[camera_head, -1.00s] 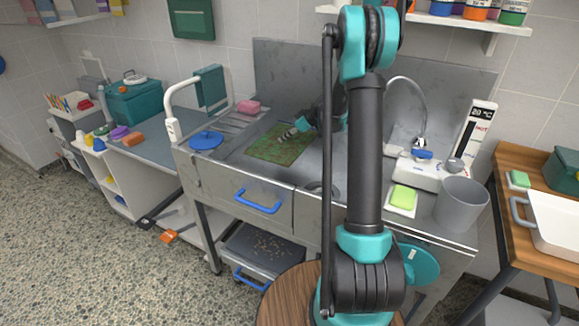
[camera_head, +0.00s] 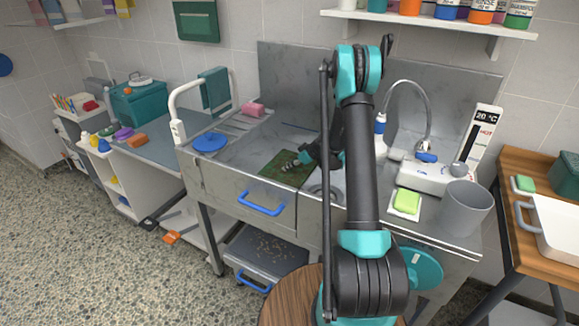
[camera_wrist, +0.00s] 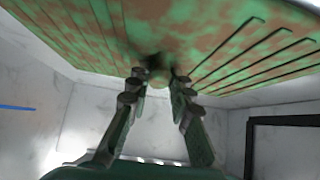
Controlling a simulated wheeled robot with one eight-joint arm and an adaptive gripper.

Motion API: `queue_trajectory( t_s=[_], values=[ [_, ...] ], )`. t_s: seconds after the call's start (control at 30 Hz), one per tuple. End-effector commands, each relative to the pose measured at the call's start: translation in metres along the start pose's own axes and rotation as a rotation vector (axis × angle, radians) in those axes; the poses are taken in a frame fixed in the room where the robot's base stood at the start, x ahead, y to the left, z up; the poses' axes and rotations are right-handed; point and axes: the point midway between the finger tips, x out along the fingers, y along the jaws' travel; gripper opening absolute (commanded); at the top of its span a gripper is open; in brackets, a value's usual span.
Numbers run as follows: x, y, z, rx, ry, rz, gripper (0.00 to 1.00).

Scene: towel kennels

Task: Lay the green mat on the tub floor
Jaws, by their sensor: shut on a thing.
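The green mat (camera_head: 279,167) is green with brown patches and shows inside the steel tub (camera_head: 238,154), near its front wall. In the wrist view the mat (camera_wrist: 215,35) spreads across the top, with dark lines along it. My gripper (camera_head: 298,164) is at the mat's right part in the head view. In the wrist view my gripper's fingertips (camera_wrist: 155,76) are closed together at the mat. Whether the mat touches the tub floor is not clear. My arm hides part of the tub's right side.
A tap (camera_head: 427,125), a green sponge (camera_head: 407,201) and a grey cup (camera_head: 465,207) stand at the right. A drain (camera_head: 322,190) lies right of the mat.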

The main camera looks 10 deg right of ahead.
Motion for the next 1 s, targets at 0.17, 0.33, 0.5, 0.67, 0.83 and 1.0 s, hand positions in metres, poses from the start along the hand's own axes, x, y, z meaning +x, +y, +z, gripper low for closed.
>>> queue_trajectory(
  t_s=[0.17,0.33,0.5,0.67,0.83,1.0],
  values=[
    [0.000,0.000,0.000,0.000,-0.001,0.000,0.23],
    [0.000,0.000,0.000,0.000,0.000,0.000,0.42],
    [-0.001,0.000,0.000,0.000,0.000,0.000,0.42],
    [-0.003,0.000,0.000,0.001,0.000,0.000,0.42],
    [-0.023,0.000,-0.001,0.001,0.000,0.001,0.42],
    [-0.058,0.000,0.000,0.002,0.000,0.002,0.42]
  ],
)
